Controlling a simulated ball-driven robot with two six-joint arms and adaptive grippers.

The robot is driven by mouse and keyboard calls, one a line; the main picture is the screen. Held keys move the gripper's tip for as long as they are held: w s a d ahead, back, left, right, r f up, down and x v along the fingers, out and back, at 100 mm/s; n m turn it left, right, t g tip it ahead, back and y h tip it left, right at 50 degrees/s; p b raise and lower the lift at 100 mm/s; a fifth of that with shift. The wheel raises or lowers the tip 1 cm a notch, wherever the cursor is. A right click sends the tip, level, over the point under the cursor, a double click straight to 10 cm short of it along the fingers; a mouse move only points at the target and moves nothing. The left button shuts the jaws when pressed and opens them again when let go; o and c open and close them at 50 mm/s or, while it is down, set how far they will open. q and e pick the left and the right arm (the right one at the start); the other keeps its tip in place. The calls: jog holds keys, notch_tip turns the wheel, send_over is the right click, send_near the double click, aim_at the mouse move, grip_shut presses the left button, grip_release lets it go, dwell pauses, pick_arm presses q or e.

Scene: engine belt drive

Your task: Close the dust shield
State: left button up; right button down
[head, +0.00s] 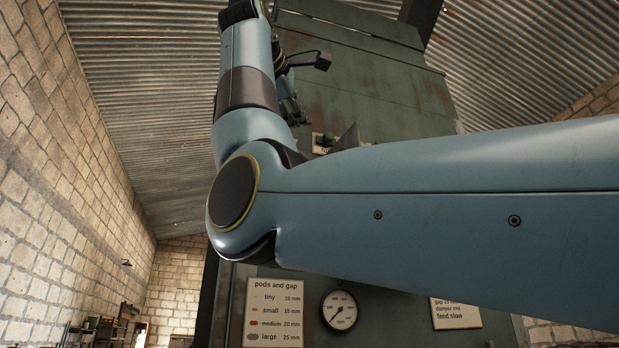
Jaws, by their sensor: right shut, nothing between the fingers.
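A tall green, rust-marked machine housing (375,85) stands in front of me. I cannot tell for certain which part of it is the dust shield; my right arm covers much of its front. My right gripper (293,112) is small and partly hidden behind my arm, in front of the housing's left side. It is shut with nothing seen in it. A green knob (328,140) and a grey angled plate (349,137) show just right of it, partly cut off by my arm. My left gripper is not in view.
Below my arm are a pods-and-gap chart (275,312), a round dial gauge (340,309) and another notice (456,314) on the machine's front. A brick wall (60,150) runs along the left. Shelves (115,335) stand at the lower left.

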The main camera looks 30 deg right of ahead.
jog(key=s+d+p+x, duration=0.1)
jog(key=p+x, duration=0.3)
jog(key=x, duration=0.8)
jog(key=shift+s+d, duration=0.4)
jog(key=shift+s, duration=0.1)
jog(key=shift+f, duration=0.1)
